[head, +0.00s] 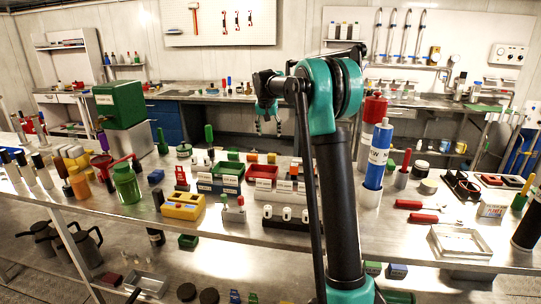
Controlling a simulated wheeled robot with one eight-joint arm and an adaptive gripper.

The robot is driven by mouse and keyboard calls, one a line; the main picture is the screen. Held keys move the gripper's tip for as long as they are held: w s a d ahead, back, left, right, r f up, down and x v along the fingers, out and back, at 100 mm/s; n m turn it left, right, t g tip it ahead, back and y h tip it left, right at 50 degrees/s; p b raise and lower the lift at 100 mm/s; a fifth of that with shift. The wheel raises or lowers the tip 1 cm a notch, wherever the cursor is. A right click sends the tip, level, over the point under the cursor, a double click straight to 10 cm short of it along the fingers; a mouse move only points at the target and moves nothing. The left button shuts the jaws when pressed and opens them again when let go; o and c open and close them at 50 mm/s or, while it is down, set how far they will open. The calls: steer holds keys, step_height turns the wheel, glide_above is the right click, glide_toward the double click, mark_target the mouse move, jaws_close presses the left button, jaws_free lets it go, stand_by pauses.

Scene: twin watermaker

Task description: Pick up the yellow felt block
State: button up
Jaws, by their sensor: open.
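I cannot single out the yellow felt block with certainty. Small yellow and tan blocks (73,152) stand in a group at the left of the metal bench, too small to tell their material. My gripper (268,127) hangs above the far side of the bench, right of both. It is open and empty, with its fingers pointing down. My arm hides part of the bench right of centre.
Green and red bins (262,172) fill the middle. A tall blue cylinder (378,158) stands right of my arm, with a metal tray (461,241) at the front right.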

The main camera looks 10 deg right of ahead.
glide_toward(272, 154)
steer(key=x, duration=0.5)
steer(key=shift+s+a+f, duration=0.1)
steer(key=shift+s+f, duration=0.15)
steer(key=shift+s, duration=0.1)
steer(key=shift+x, duration=2.65)
steer(key=shift+w+r, duration=0.1)
steer(key=shift+w, duration=0.05)
steer(key=shift+c, duration=0.4)
steer(key=c, duration=0.9)
